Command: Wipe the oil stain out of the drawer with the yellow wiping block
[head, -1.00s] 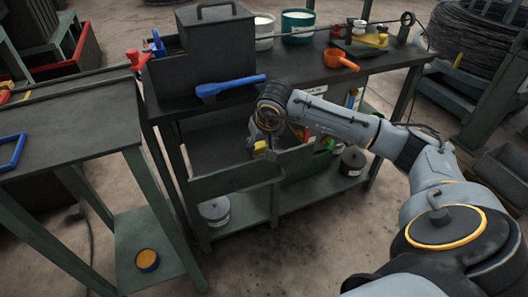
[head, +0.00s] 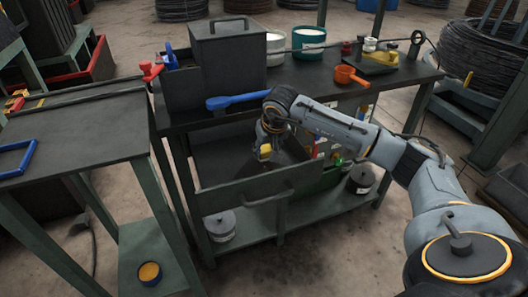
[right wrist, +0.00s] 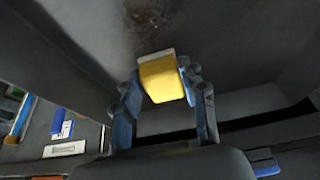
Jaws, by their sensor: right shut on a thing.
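The yellow wiping block (right wrist: 162,80) is between the fingers of my right gripper (right wrist: 160,88), which is shut on it. In the head view the block (head: 265,151) shows below my right gripper (head: 266,146), inside the open drawer (head: 243,193). The oil stain (right wrist: 146,18) shows in the right wrist view as a brownish dark patch on the drawer floor, just beyond the block. I cannot tell whether the block touches the floor. My left gripper is not in view.
The workbench carries a grey lidded box (head: 228,55), a blue tool (head: 236,100), an orange scoop (head: 350,75) and white-filled pots (head: 308,42). A side table (head: 75,140) stands at left. Grey tins (head: 220,226) sit on the lower shelf.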

